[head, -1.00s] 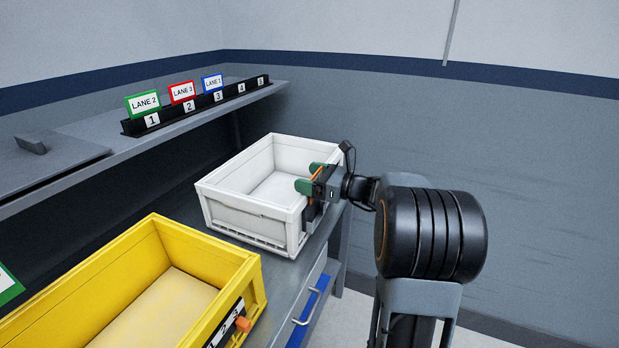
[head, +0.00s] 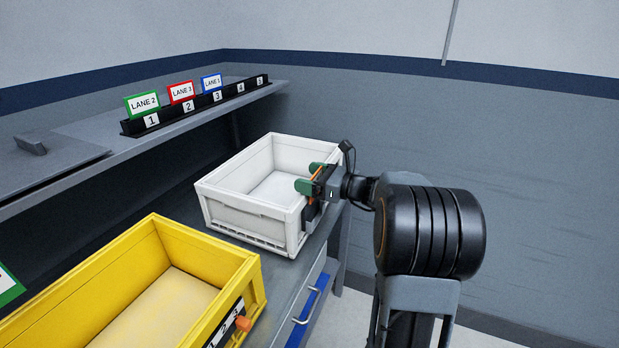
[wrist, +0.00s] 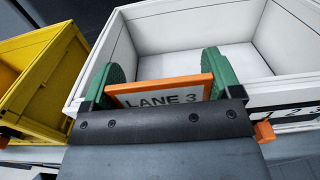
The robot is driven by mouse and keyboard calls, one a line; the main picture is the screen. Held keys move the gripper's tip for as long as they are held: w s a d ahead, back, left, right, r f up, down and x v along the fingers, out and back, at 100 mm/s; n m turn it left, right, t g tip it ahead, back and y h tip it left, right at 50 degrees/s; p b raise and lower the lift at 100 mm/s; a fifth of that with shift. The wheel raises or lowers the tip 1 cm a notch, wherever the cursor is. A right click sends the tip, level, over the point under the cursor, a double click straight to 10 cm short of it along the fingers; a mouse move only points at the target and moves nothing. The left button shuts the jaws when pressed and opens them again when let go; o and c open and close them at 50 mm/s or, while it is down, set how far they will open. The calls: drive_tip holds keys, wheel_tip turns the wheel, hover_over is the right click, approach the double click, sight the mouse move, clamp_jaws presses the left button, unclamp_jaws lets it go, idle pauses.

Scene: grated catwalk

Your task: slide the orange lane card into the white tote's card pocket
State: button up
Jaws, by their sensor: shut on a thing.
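The white tote (head: 243,221) stands on the bench, and its wall and inside also show in the wrist view (wrist: 190,32). My gripper (head: 314,180) is at the tote's right-hand side, at about rim height. Its green fingers, also in the wrist view (wrist: 165,85), are shut on the orange lane card (wrist: 158,85), which reads "LANE 3". In the head view only a thin orange edge of the card (head: 317,174) shows. A dark strip, likely the card pocket (head: 309,214), shows below my gripper on the tote's side. The card's lower edge is hidden, so I cannot tell whether it is in the pocket.
A yellow tote (head: 205,255) stands in front on the bench, with a numbered strip and an orange part. A shelf at the back left holds a black numbered rack (head: 195,110) with green, red and blue lane cards. A blue-fronted drawer (head: 309,312) is below the bench.

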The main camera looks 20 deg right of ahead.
drive_tip(key=shift+f, duration=0.2)
idle(0.6)
drive_tip(key=o, duration=0.7)
drive_tip(key=shift+o, duration=0.2)
drive_tip(key=shift+r+p, duration=3.35)
drive_tip(key=shift+r, duration=0.75)
